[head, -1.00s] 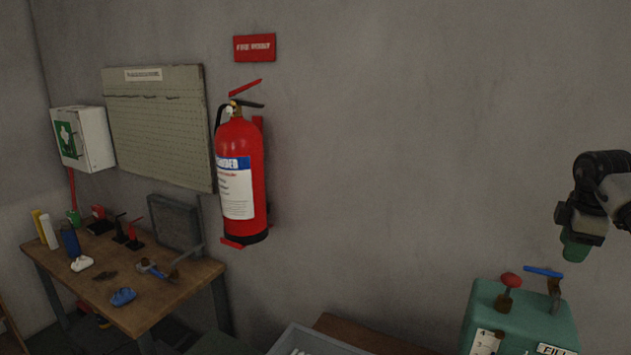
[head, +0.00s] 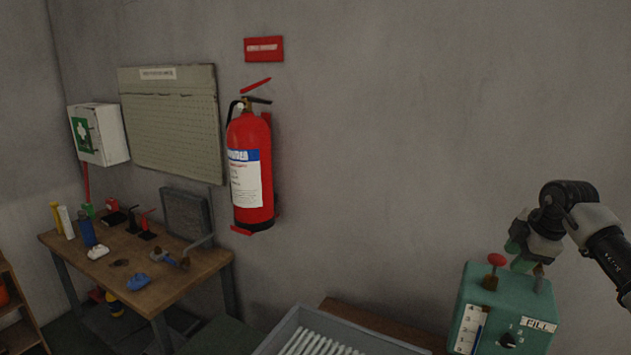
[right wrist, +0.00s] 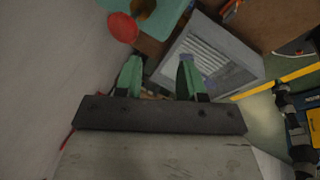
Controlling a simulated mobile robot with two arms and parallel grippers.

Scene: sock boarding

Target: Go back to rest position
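My right gripper (head: 522,256) is above the green machine (head: 500,310), close to the top of its right-hand post. In the right wrist view its two green fingers (right wrist: 157,78) stand apart with nothing between them. The machine has a red knob (head: 497,260) on a lever, a dial and a label reading FILL. The red knob also shows in the right wrist view (right wrist: 123,28), left of the fingers. My left gripper is in neither current view.
A grey tray (head: 290,325) with white rods stands left of the machine. A wooden workbench (head: 145,280) with tools is at the left. A fire extinguisher (head: 248,165), pegboard (head: 175,125) and first-aid box (head: 98,135) hang on the wall.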

